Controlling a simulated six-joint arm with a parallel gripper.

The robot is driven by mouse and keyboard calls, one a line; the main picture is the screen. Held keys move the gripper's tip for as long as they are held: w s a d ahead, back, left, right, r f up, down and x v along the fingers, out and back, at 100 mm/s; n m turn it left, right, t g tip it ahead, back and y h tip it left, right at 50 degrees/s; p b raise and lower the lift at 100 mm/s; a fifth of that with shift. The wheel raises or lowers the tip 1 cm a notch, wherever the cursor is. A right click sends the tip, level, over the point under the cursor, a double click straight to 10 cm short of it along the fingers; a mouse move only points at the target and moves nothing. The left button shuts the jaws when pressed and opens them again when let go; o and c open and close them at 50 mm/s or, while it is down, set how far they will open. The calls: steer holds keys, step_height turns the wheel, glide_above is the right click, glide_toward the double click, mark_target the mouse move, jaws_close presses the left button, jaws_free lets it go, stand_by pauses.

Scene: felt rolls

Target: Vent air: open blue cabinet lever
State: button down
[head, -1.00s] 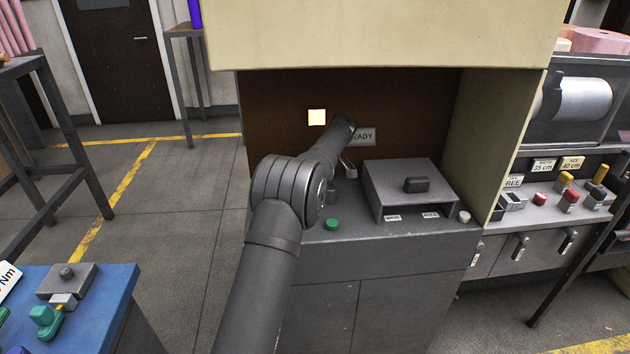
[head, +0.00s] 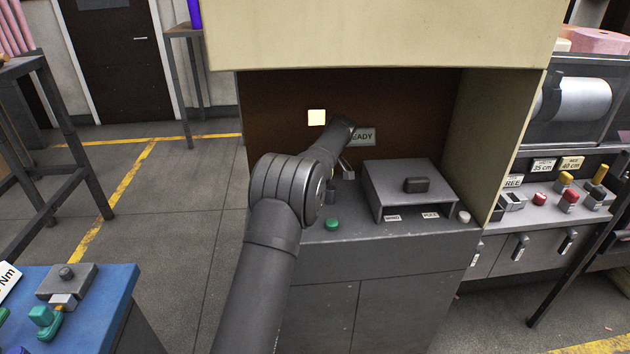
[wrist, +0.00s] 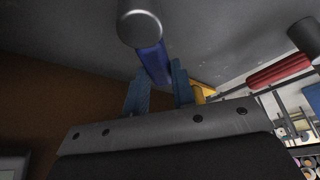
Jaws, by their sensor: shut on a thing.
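In the wrist view, my gripper (wrist: 160,84) has its two blue-grey fingers on either side of a blue lever (wrist: 154,62). The fingers are shut on the lever. A grey cylindrical end (wrist: 139,27) joins the lever at the top of that view. In the head view, my arm reaches into the open bay of the cream cabinet (head: 385,40). My own arm hides the lever and most of the gripper there, so the lever's angle cannot be told from that view.
On the bay's grey counter stand a grey box (head: 408,187) with a dark knob, a green button (head: 332,224) and a white knob (head: 463,217). A lit yellow square (head: 317,117) and a READY sign (head: 363,137) are on the brown back wall. In the wrist view, a red cylinder (wrist: 279,71) lies to the right.

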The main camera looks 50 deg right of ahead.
steer(key=d+m+h, duration=0.1)
steer(key=m, duration=0.1)
steer(key=d+m, duration=0.1)
steer(key=m, duration=0.1)
steer(key=shift+s+h, duration=0.1)
steer(key=shift+h, duration=0.3)
steer(key=shift+s+d+m+g+h, duration=0.2)
steer(key=shift+d+m+h, duration=0.15)
steer(key=shift+m, duration=0.55)
steer(key=shift+s+d+m+g+h, duration=0.15)
steer(key=shift+d+m+h, duration=0.15)
steer(key=shift+m, duration=0.6)
steer(key=shift+s+d+m+g+h, duration=0.15)
steer(key=shift+s+d+m+h, duration=0.2)
steer(key=shift+m, duration=0.55)
steer(key=shift+w+d, duration=0.1)
steer(key=c, duration=1.2)
jaws_free()
steer(key=v, duration=1.7)
steer(key=shift+r, duration=0.3)
steer(key=shift+f, duration=0.1)
